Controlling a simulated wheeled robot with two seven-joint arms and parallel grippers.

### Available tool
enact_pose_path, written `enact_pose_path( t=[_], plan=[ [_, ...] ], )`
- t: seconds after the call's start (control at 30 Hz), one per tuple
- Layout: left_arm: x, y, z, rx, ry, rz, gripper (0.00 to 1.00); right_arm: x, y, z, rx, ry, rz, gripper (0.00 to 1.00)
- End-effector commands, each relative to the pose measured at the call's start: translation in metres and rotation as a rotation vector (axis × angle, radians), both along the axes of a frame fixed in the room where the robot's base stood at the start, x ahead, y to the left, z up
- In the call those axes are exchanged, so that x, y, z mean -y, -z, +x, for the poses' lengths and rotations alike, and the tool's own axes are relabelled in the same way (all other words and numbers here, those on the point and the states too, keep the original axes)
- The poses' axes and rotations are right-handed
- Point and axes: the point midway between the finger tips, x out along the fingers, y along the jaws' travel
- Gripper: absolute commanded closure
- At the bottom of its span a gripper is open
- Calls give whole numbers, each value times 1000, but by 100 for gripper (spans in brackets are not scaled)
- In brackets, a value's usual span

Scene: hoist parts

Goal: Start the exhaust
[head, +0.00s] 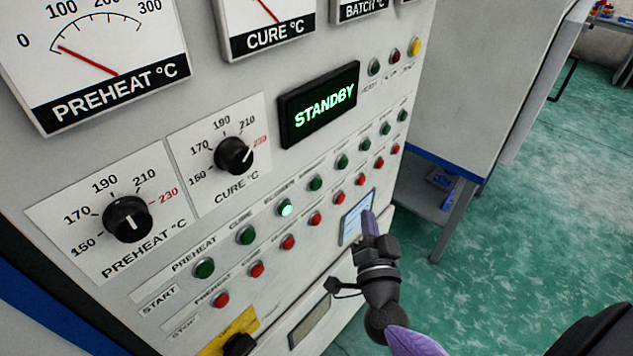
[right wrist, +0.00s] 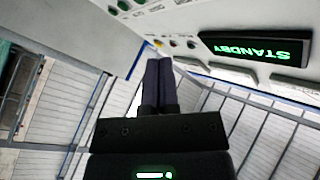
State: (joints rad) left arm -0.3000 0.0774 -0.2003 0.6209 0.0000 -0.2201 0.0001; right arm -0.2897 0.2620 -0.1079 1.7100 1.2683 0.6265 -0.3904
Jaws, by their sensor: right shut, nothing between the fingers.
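The control panel (head: 150,90) carries a START row of green buttons above a STOP row of red ones. The third green button (head: 285,207) is lit, and its label looks like BLOWER. The other green buttons, such as the fourth (head: 316,183) and fifth (head: 342,161), are dark. Labels toward the right are too small to read, so I cannot tell which is exhaust. My right gripper (head: 369,214) is shut and empty, below the red row and over a small bluish plate (head: 349,227). Its closed fingers also show in the right wrist view (right wrist: 158,82). My left gripper is not in view.
A display (head: 320,103) reads STANDBY. PREHEAT (head: 128,219) and CURE (head: 233,155) knobs sit left of it. Red stop buttons (head: 315,218) lie close under the green ones. A dark switch on a yellow plate (head: 243,325) is at lower left. Green floor (head: 540,210) is open at right.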

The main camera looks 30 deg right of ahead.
Motion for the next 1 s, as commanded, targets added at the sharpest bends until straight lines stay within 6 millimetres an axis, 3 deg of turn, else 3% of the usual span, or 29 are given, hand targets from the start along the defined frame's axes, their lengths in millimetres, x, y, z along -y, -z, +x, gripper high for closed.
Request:
enact_pose_path(
  t=[0.17,0.63,1.0],
  plan=[
    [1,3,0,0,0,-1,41,-4,1,9,2,0,-1,100],
    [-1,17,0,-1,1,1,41,-28,0,69,3,2,-2,100],
    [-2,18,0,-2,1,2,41,-34,-1,82,1,1,-3,100]
  ],
)
